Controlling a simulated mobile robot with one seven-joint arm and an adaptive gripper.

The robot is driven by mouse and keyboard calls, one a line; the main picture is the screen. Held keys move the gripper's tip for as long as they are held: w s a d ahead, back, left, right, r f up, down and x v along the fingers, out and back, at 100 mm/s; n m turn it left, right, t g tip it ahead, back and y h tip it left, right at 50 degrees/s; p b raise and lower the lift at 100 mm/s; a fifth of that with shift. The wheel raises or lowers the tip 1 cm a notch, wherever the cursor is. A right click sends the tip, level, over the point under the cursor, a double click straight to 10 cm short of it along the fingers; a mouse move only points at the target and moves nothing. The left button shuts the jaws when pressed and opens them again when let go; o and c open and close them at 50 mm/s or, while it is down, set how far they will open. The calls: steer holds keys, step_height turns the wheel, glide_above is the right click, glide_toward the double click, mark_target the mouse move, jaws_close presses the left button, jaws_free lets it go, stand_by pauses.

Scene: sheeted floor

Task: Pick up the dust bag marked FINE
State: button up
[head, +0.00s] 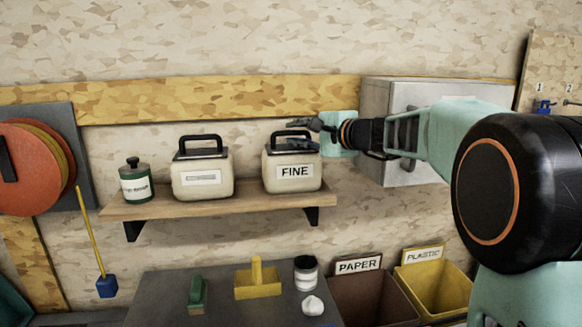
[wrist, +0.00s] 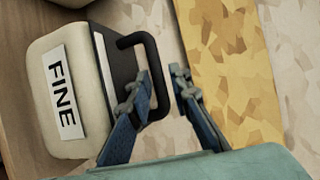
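The dust bag marked FINE (head: 292,178) is a cream box-shaped container with a black lid and loop handle. It stands upright at the right part of the wooden shelf (head: 150,208). In the wrist view the bag (wrist: 68,95) appears turned sideways at the left, its FINE label readable. My gripper (head: 308,124) is at the top of this bag, by its handle. In the wrist view my gripper (wrist: 161,72) is open, with the handle's bar (wrist: 158,62) appearing between the two fingertips. I cannot tell whether either finger touches it.
A similar cream container (head: 202,180) with a smaller label stands left on the shelf, beside a green bottle (head: 135,182). A grey cabinet (head: 388,95) is on the wall behind my arm. Below are a dark bench (head: 225,305) and paper (head: 365,290) and plastic (head: 440,285) bins.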

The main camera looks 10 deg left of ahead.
jaws_close()
steer(key=shift+r, duration=0.15)
stand_by(0.4)
